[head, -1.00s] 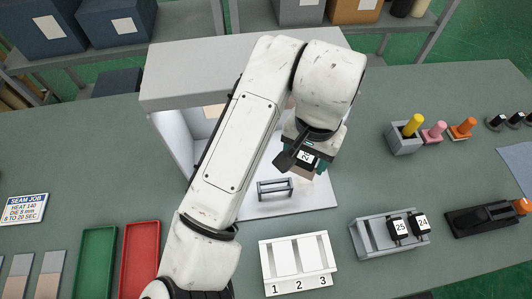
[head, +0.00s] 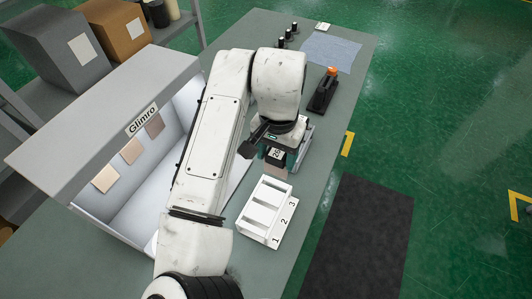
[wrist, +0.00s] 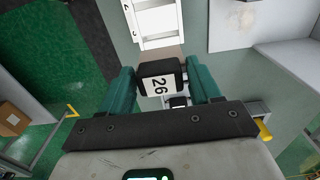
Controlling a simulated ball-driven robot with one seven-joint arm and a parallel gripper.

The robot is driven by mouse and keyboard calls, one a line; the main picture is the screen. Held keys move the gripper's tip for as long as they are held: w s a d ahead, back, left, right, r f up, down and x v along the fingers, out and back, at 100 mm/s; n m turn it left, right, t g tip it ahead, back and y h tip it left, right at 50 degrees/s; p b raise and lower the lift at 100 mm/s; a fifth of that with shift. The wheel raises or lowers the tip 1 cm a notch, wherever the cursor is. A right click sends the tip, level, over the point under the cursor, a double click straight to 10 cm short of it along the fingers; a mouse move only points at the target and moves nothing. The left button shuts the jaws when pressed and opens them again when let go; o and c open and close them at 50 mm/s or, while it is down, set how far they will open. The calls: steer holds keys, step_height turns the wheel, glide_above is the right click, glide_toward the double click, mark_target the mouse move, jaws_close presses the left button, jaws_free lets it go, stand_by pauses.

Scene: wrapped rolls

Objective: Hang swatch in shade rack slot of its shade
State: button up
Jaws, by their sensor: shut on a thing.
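My gripper (head: 276,154) is shut on the black, white-labelled head of a swatch (head: 275,171). In the wrist view its teal fingers stand either side of the black head marked 26 (wrist: 156,82). A tan card (wrist: 168,52) shows beyond the head, partly hidden by it. The white shade rack (head: 265,212), with slots numbered 1, 2 and 3, lies just below the gripper in the head view. The swatch is near the slot 3 end, and I cannot tell whether it touches. The rack also shows in the wrist view (wrist: 150,44). No swatch shows in its visible slots.
The white light booth marked Glimro (head: 75,130) stands left of my arm, with three tan-to-brown samples (head: 131,151) on its back wall. A black tool with an orange knob (head: 324,92) and a blue cloth (head: 331,49) lie farther along the bench. The bench edge is right of the rack.

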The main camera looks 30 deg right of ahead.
mark_target(275, 168)
stand_by(0.3)
steer(key=shift+f+b, duration=1.5)
steer(key=shift+f, duration=1)
steer(key=shift+f, duration=0.1)
steer(key=shift+f+b, duration=1.8)
steer(key=shift+f, duration=1.4)
steer(key=o, duration=1.2)
step_height(275, 168, up, 11)
steer(key=shift+f, duration=0.1)
